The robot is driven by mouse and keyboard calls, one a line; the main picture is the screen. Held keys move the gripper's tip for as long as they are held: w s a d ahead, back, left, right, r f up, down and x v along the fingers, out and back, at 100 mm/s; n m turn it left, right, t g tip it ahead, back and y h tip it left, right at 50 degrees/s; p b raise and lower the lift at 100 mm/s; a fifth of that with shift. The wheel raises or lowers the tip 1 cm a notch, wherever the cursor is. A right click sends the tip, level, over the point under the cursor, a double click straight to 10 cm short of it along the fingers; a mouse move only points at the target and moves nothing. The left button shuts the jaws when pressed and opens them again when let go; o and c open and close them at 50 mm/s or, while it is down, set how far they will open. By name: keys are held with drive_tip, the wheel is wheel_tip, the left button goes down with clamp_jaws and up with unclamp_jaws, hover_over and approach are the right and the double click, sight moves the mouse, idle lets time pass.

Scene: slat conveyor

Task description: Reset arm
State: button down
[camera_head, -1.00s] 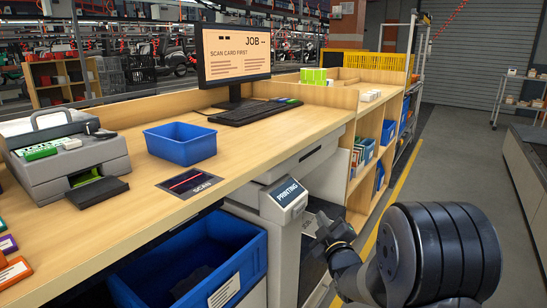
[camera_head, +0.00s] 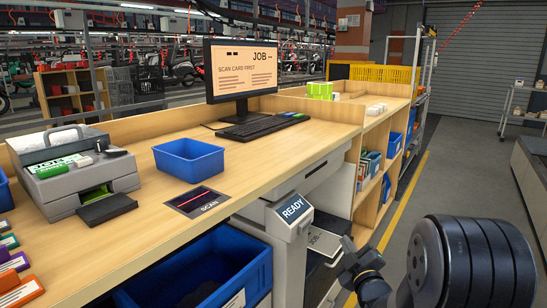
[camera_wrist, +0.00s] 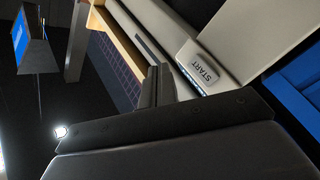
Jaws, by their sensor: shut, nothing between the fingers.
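My gripper (camera_head: 347,248) hangs at the lower right in the head view, beside the front of the printer (camera_head: 292,210). In the wrist view its two dark fingers (camera_wrist: 160,82) lie together with nothing between them. The printer's small screen reads READY, and a light printed sheet (camera_head: 325,240) shows at its side opening. In the wrist view a START button (camera_wrist: 203,70) sits on a pale panel just right of the fingertips. The gripper seems apart from these things; the exact gap is hard to tell.
The wooden counter (camera_head: 150,230) carries a blue bin (camera_head: 189,160), a scan pad (camera_head: 198,201), a monitor (camera_head: 240,70), a keyboard and a grey card machine (camera_head: 75,170). A larger blue bin (camera_head: 245,262) sits below. Open floor (camera_head: 445,165) lies to the right.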

sight(305, 225)
drive_tip(key=shift+a, duration=0.1)
drive_tip(key=w+a+b, duration=0.1)
drive_tip(key=a, duration=0.1)
drive_tip(key=w+a+b, duration=0.2)
drive_tip(key=shift+w+a+f, duration=0.1)
drive_tip(key=shift+w+f, duration=0.05)
drive_tip(key=shift+f, duration=0.05)
drive_tip(key=shift+a+r+p, duration=0.1)
drive_tip(key=shift+r+p, duration=0.35)
drive_tip(key=shift+p, duration=0.75)
drive_tip(key=shift+w+a+p, duration=0.1)
drive_tip(key=shift+a+p, duration=0.05)
drive_tip(key=shift+p, duration=1.1)
